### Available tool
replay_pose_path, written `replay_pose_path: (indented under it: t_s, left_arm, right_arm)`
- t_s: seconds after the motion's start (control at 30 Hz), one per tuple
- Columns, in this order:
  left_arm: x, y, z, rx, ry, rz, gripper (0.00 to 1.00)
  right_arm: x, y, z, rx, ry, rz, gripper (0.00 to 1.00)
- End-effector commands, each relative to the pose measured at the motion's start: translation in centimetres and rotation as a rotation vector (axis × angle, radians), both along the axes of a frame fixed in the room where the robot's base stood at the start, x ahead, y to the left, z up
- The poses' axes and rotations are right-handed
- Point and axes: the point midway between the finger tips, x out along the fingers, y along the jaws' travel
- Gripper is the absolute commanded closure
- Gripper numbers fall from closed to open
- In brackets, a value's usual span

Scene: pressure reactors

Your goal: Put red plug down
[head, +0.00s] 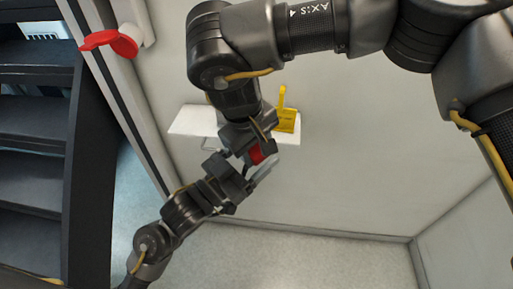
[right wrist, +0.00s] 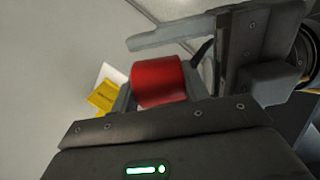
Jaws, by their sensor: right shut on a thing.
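My right gripper (head: 257,146) is shut on the red plug (head: 257,154), a short red cylinder. The plug is held in the air in front of the white wall shelf (head: 192,120). In the right wrist view the plug (right wrist: 158,78) sits between the right fingers. My left gripper (head: 249,168) comes from the lower left and is close beside the plug. One pale left finger (right wrist: 170,36) shows in the right wrist view, set wide on its palm and apart from the plug. The other left finger is hidden. The left gripper looks open.
A yellow object (head: 286,113) stands at the right end of the shelf and also shows in the right wrist view (right wrist: 103,95). A red handle (head: 108,43) is at the upper left, near dark steps (head: 32,180). The floor (head: 320,262) below is clear.

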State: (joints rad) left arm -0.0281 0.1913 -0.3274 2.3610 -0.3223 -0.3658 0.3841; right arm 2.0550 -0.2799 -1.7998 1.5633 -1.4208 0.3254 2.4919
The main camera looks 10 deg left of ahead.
Motion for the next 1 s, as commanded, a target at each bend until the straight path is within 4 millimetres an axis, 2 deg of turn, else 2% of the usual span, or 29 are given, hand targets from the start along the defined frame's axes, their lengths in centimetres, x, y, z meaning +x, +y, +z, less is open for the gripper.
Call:
replay_pose_path:
  t_s: [0.17,0.63,0.8,1.0]
  left_arm:
    - [-1.0,0.9,-0.4,0.002,0.002,0.001,0.27]
    - [-7.7,6.4,-2.7,0.003,0.005,-0.001,0.27]
    - [-8.7,7.3,-2.9,0.001,0.001,-0.001,0.27]
    - [-8.8,7.5,-2.7,-0.007,-0.006,0.003,0.27]
  right_arm:
    - [0.0,0.0,0.0,0.000,0.000,0.000,0.81]
    - [0.0,0.0,0.0,0.000,0.000,0.000,0.81]
    - [0.0,0.0,0.0,0.000,0.000,0.000,0.81]
    - [0.0,0.0,0.0,0.000,0.000,0.000,0.81]
